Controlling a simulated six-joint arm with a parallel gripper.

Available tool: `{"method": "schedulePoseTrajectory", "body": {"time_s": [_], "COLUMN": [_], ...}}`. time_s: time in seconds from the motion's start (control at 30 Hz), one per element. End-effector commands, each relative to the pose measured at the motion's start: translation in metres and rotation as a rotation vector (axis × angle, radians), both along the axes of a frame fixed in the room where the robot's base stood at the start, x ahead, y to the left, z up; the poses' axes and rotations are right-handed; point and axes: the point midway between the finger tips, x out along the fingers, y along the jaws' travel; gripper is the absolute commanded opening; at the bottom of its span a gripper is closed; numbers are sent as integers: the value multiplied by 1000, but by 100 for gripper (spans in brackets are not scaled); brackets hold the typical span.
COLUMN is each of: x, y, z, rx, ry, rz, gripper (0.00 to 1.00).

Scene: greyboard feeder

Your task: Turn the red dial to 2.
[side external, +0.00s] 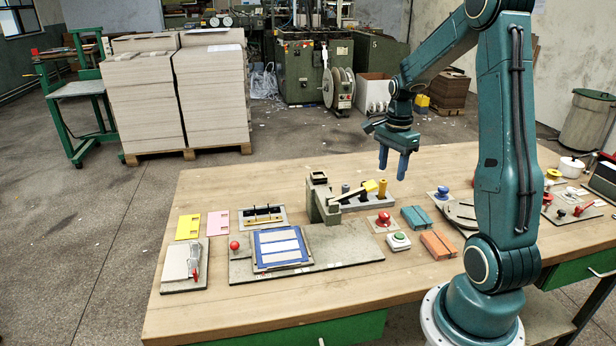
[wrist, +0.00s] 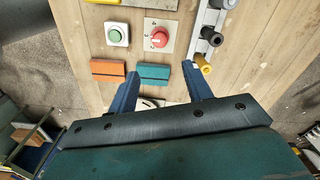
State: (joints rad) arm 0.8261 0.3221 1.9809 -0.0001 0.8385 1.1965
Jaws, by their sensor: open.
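The red dial (side external: 383,219) sits on a light square plate (side external: 378,226) on the table, left of the teal block. In the wrist view the red dial (wrist: 159,38) shows from above on its plate, with small dark marks around it that are too small to read. My gripper (side external: 395,176) is open and empty, held above the table, behind and to the right of the dial. In the wrist view my gripper's two blue fingers (wrist: 158,80) are spread wide, with the dial beyond their tips and apart from them.
A green button (side external: 399,240), a teal block (side external: 416,217) and an orange block (side external: 437,244) lie near the dial. A blue dial (side external: 442,192) is to the right. A feeder board (side external: 330,260) lies to the left.

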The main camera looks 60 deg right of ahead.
Motion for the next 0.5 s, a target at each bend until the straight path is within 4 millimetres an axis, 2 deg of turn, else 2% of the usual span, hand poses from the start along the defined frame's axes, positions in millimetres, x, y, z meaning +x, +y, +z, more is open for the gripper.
{"method": "schedulePoseTrajectory", "body": {"time_s": [0.33,0.5], "x": [0,0], "y": [1,1], "z": [-2,-10], "rx": [0,2], "ry": [1,1], "rz": [-59,-58], "gripper": [50,50]}}
